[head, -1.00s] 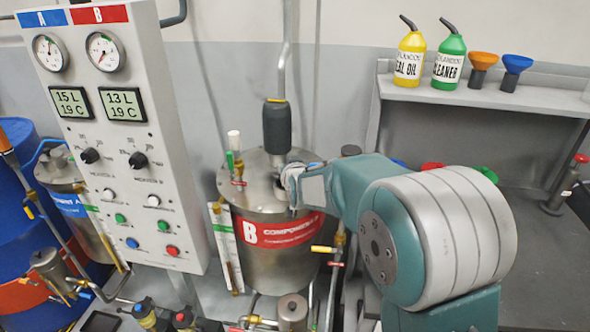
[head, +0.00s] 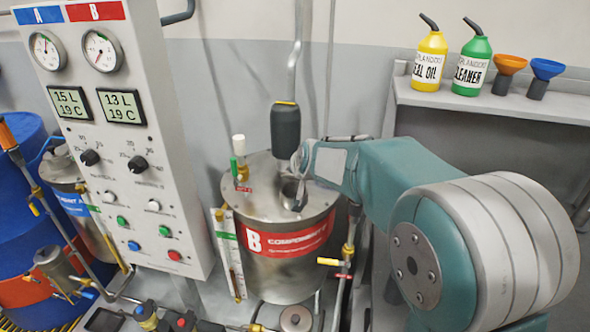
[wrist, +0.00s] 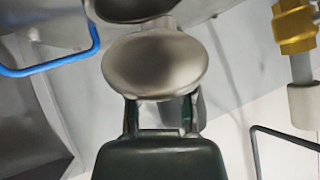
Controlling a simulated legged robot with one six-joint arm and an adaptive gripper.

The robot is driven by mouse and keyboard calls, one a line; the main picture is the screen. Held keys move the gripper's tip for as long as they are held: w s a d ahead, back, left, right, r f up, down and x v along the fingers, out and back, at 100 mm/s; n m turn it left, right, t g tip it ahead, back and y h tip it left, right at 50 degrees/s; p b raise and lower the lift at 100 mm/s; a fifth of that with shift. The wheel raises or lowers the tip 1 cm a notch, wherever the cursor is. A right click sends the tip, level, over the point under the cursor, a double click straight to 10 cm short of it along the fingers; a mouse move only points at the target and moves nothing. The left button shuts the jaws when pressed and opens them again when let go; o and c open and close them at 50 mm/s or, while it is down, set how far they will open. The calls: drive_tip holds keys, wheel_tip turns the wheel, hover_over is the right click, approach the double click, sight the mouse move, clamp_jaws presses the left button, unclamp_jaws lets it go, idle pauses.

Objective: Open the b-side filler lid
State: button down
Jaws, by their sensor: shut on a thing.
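The b-side tank (head: 288,268) is a steel drum with a red "B COMPONENT" label. A dark round filler opening (head: 289,188) shows in its top plate. My gripper (head: 298,178) reaches in from the right at this opening. In the wrist view my gripper (wrist: 160,103) has both fingers against a round, shiny metal disc, which looks like the filler lid (wrist: 155,66). It is shut on this lid. In the head view the lid is mostly hidden by the gripper, so its exact tilt is unclear.
A dark grey cylinder on a pipe (head: 285,130) stands just behind the opening, close to my gripper. A white-and-green valve (head: 239,158) rises at the top's left. The control panel (head: 120,150) stands left. A shelf (head: 480,104) with bottles and funnels is at back right.

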drive_tip(key=g, duration=0.1)
drive_tip(key=w+g, duration=0.1)
drive_tip(key=g, duration=0.1)
drive_tip(key=w+m+g, duration=0.1)
drive_tip(key=shift+w+d+r+g, duration=0.2)
drive_tip(key=shift+w+d+g, duration=0.05)
drive_tip(key=shift+g, duration=0.05)
drive_tip(key=g, duration=0.1)
drive_tip(key=w+g+y, duration=0.1)
drive_tip(key=g, duration=0.1)
drive_tip(key=w+m+g, duration=0.1)
drive_tip(key=shift+d+f, duration=0.15)
drive_tip(key=shift+f, duration=0.15)
drive_tip(key=shift+w+g, duration=0.15)
drive_tip(key=shift+g, duration=0.25)
drive_tip(key=shift+c, duration=2.4)
unclamp_jaws()
drive_tip(key=shift+w, duration=0.1)
drive_tip(key=shift+f, duration=0.1)
